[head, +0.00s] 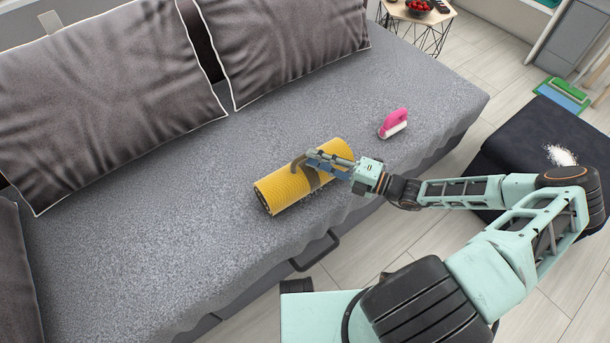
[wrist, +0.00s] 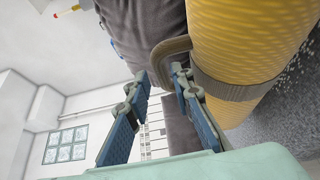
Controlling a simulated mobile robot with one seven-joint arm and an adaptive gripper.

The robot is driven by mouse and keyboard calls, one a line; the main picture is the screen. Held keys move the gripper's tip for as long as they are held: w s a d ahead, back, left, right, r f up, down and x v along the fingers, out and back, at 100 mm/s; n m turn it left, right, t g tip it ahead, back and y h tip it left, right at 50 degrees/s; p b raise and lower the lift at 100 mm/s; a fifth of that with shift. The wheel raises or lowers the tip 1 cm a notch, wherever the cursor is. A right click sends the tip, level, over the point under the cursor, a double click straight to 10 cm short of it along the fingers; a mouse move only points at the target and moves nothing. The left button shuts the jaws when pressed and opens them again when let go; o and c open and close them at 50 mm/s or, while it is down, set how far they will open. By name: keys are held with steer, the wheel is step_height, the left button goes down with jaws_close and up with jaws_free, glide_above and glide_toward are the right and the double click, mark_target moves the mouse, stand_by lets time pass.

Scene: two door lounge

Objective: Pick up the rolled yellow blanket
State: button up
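The rolled yellow blanket (head: 278,191) lies on the grey sofa seat near its front edge, with a brown strap around its middle. The strap has a curved brown handle (head: 298,163). In the wrist view the blanket (wrist: 245,40) fills the upper right, and the handle (wrist: 168,48) arches out from its side. My gripper (head: 314,160) is over the blanket at the handle. In the wrist view my gripper (wrist: 160,80) has its fingers apart, with the handle's free end near and between the fingertips. I cannot tell if a finger touches it.
Large dark cushions (head: 100,100) line the back. A dark ottoman (head: 525,140) with white bits on it is at right. A side table (head: 418,12) holds a bowl of red fruit.

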steer(key=x, duration=0.3)
steer(key=shift+w+a+f, duration=0.1)
steer(key=shift+a, duration=0.2)
jaws_close()
